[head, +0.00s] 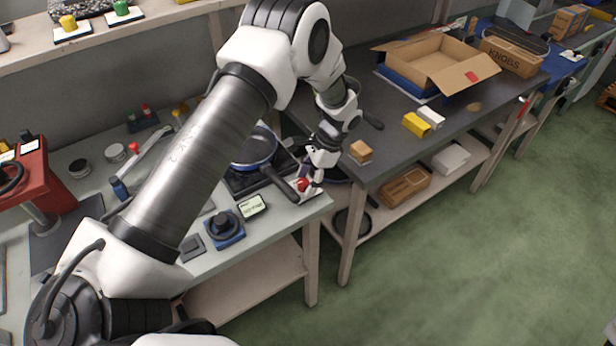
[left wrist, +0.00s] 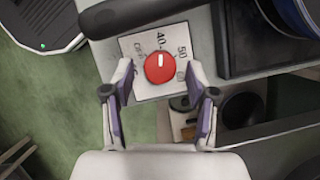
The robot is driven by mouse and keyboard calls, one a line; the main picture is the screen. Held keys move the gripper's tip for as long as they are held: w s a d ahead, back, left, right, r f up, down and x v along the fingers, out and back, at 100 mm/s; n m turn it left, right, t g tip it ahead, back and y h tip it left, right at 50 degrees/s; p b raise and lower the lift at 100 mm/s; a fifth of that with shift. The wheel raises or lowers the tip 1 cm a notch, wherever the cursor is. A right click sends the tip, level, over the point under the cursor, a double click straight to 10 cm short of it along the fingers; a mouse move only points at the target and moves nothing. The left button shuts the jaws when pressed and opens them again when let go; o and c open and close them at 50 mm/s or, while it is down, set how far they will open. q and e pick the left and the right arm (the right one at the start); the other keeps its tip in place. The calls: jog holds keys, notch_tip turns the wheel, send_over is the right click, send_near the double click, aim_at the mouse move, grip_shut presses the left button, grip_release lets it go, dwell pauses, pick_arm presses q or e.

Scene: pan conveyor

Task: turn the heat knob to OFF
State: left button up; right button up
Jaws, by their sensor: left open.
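The red heat knob (left wrist: 160,67) sits on a white dial plate (left wrist: 146,90) in the left wrist view. Its white pointer mark points up, towards the printed 40; a 50 is to the right and fainter lettering to the left is hard to read. The knob also shows in the head view (head: 303,184) at the front corner of the left bench. My left gripper (left wrist: 160,76) is open, one finger on each side of the knob with gaps visible. In the head view my left gripper (head: 312,178) is right at the knob, partly covering it. My right gripper is out of view.
A blue pan (head: 252,148) sits on the dark hob, its black handle (head: 279,182) reaching close to the knob. A timer (head: 252,206) and a blue-based black dial (head: 224,228) lie left of it. A cardboard block (head: 361,152) stands on the bench to the right.

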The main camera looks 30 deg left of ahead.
pick_arm(q)
jog(key=shift+s+r, duration=0.15)
jog(key=shift+s, duration=0.05)
jog(key=shift+s+a+r, duration=0.15)
jog(key=shift+s+r, duration=0.05)
jog(key=shift+s, duration=0.05)
jog(key=c, duration=0.5)
jog(key=shift+s+a, duration=0.1)
jog(key=c, duration=0.6)
jog(key=shift+f, duration=0.15)
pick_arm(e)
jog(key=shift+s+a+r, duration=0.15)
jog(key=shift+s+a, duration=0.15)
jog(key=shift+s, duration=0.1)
